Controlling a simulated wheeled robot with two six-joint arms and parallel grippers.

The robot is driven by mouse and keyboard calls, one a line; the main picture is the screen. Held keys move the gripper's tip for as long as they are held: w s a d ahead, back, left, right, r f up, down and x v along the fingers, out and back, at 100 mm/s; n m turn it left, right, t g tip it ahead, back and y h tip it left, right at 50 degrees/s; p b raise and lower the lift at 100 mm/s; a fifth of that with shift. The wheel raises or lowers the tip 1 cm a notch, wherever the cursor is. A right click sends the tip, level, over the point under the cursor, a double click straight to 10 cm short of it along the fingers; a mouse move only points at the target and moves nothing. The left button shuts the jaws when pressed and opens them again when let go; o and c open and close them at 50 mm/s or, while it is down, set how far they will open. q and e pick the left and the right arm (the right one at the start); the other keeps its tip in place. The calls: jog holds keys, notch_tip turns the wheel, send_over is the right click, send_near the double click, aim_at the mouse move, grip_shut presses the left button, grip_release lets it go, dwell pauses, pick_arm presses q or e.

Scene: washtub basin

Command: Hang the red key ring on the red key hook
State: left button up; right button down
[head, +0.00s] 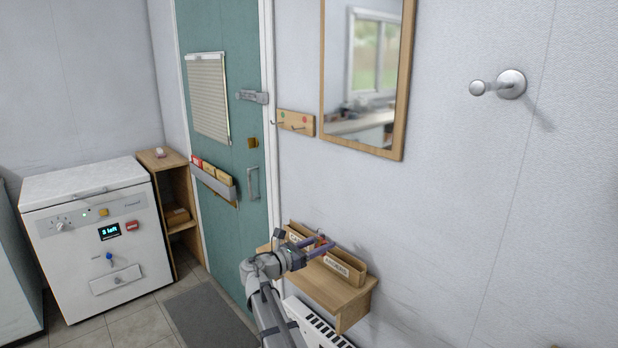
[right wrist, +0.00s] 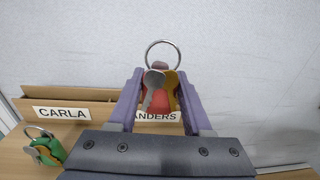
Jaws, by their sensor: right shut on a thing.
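The red key ring (right wrist: 160,98) is between the fingers of my right gripper (right wrist: 160,78) in the right wrist view. Its metal loop stands up above the fingertips, with keys and a red tag below. In the head view my right gripper (head: 320,245) is shut on it above the small wooden shelf, and the ring shows only as a small red patch. The wooden key rack (head: 296,123) is on the wall between door and mirror, up and left of the gripper. It has a green dot and a red dot (head: 304,119) above its hooks. My left gripper is out of view.
The wooden shelf (head: 345,293) holds boxes labelled CARLA (right wrist: 85,112) and ANDERS. A green key ring (right wrist: 46,148) lies on it. A framed mirror (head: 398,125) hangs right of the rack. The teal door (head: 236,130) is left. A radiator (head: 315,325) is below.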

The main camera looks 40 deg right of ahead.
jog(key=w+a+r+t+y+p, duration=0.1)
jog(key=w+a+r+y+p, duration=0.1)
jog(key=w+r+p, duration=2)
notch_tip(320, 180, up, 4)
jog(key=p, duration=0.7)
jog(key=shift+w+a+n, duration=0.15)
jog(key=shift+w+n, duration=0.25)
jog(key=shift+w+d+f+b, duration=0.15)
jog(key=shift+d+f+b, duration=0.2)
jog(key=shift+d, duration=1.3)
jog(key=shift+w+d+f+b, duration=0.1)
jog(key=shift+d+f+b, duration=0.2)
jog(key=shift+d, duration=1.3)
jog(key=shift+w+d+f+b, duration=0.15)
jog(key=shift+d+f+b, duration=0.2)
jog(key=shift+d, duration=1.3)
